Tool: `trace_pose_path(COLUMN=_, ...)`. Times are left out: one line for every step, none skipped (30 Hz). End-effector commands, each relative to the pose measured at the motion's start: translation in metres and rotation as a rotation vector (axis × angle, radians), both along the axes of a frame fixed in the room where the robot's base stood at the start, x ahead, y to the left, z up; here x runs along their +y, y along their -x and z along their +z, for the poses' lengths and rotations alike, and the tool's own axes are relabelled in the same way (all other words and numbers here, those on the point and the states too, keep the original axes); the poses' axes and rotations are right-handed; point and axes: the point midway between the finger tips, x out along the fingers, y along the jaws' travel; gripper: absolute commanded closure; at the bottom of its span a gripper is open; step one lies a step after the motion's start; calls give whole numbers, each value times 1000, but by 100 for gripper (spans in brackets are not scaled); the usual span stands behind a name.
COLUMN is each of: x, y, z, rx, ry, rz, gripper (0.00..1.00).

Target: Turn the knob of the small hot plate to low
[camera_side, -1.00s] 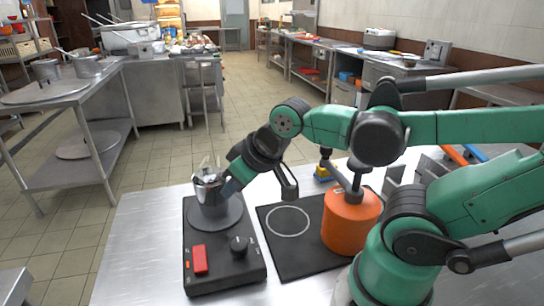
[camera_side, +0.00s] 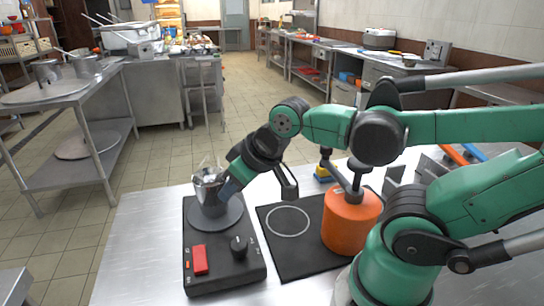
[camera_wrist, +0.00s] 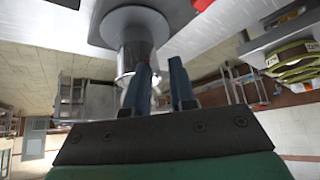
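The small hot plate (camera_side: 222,272) is a dark box with a round heating plate, on the steel table. Its black knob (camera_side: 239,246) is on the top near the front right, beside a red switch (camera_side: 200,260). I cannot read its setting. A grey metal pot (camera_side: 211,194) stands on the heating plate and also shows in the wrist view (camera_wrist: 135,48). My gripper (camera_side: 229,187) is at the pot's right side, above and behind the knob. In the wrist view its two blue fingers (camera_wrist: 161,75) are apart with nothing between them; the left one overlaps the pot.
A black cooktop (camera_side: 290,255) with a pale ring lies right of the hot plate. The steel table (camera_side: 140,240) is clear at the left.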

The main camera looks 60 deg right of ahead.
Motion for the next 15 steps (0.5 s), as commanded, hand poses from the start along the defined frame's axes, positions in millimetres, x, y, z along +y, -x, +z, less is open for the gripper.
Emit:
trace_pose_path(x=1, y=0, z=-1, rx=21, ry=-2, rz=2, gripper=63)
trace_pose_path(x=2, y=0, z=-2, rx=44, ry=-4, rz=3, gripper=55)
trace_pose_path(x=4, y=1, z=-5, rx=85, ry=-7, rz=5, gripper=43)
trace_pose_path(x=6, y=2, z=-7, rx=123, ry=-9, rz=6, gripper=35)
trace_pose_path(x=8, y=3, z=-9, rx=166, ry=-11, rz=8, gripper=27)
trace_pose_path(x=11, y=4, z=-13, rx=228, ry=-13, rz=8, gripper=27)
trace_pose_path(x=13, y=6, z=-15, rx=276, ry=-14, rz=9, gripper=27)
trace_pose_path(x=14, y=7, z=-18, rx=321, ry=-14, rz=9, gripper=27)
trace_pose_path(x=17, y=9, z=-21, rx=380, ry=-13, rz=8, gripper=27)
trace_pose_path(x=18, y=11, z=-23, rx=421, ry=-12, rz=8, gripper=27)
trace_pose_path(x=20, y=12, z=-25, rx=459, ry=-10, rz=7, gripper=27)
trace_pose_path(x=21, y=14, z=-27, rx=503, ry=-7, rz=6, gripper=27)
trace_pose_path(x=22, y=15, z=-29, rx=532, ry=-6, rz=4, gripper=27)
trace_pose_path(x=23, y=16, z=-30, rx=556, ry=-4, rz=3, gripper=27)
trace_pose_path(x=24, y=18, z=-31, rx=581, ry=-2, rz=2, gripper=27)
